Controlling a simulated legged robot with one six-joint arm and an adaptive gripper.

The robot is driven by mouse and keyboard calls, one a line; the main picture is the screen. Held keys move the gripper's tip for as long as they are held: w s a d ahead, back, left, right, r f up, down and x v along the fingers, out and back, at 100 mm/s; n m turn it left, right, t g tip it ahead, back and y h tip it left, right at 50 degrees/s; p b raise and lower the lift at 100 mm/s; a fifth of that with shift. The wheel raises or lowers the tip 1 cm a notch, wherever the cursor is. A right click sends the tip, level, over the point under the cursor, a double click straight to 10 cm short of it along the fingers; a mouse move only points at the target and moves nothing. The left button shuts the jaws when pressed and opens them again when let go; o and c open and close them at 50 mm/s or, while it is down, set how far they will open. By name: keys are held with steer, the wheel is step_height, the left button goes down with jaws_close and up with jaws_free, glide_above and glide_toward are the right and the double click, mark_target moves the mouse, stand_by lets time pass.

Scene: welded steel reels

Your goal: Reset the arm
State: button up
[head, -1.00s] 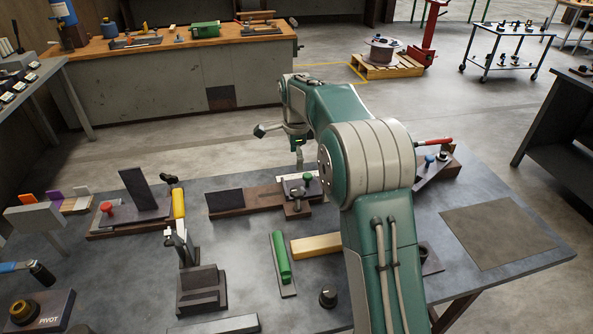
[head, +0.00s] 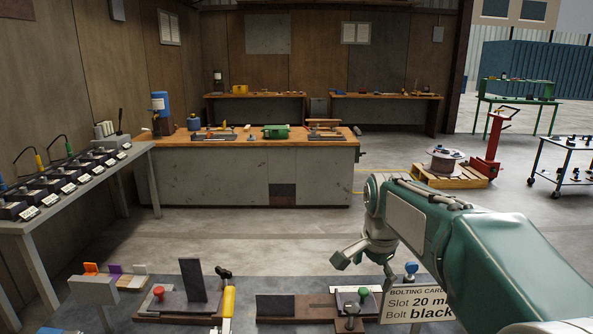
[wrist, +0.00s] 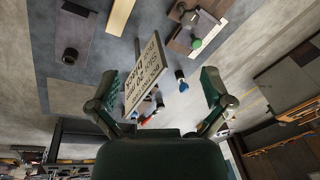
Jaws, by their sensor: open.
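My gripper (head: 366,264) is open and empty, held out above the workbench at the end of my green arm. In the wrist view its two fingers stand wide apart, with the gripper (wrist: 160,76) seen from behind. A white bolting card (head: 405,308) stands on the bench just right of and below it in the head view, reading "Slot 20 mm, Bolt black"; my arm hides its right side. The card also shows in the wrist view (wrist: 146,76), between the fingers in the picture; I cannot tell its distance.
Below stand a fixture with a red knob (head: 158,291), a yellow-handled clamp (head: 228,303), a green knob (head: 363,292) and a blue knob (head: 411,267). A side bench (head: 60,205) with labelled boxes is at left. A wood-topped bench (head: 230,139) stands behind open floor.

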steer(key=s+f+n+t, duration=0.2)
steer(key=s+n, duration=0.9)
steer(key=s, duration=1.3)
steer(key=shift+f+t, duration=0.15)
steer(key=shift+t, duration=0.55)
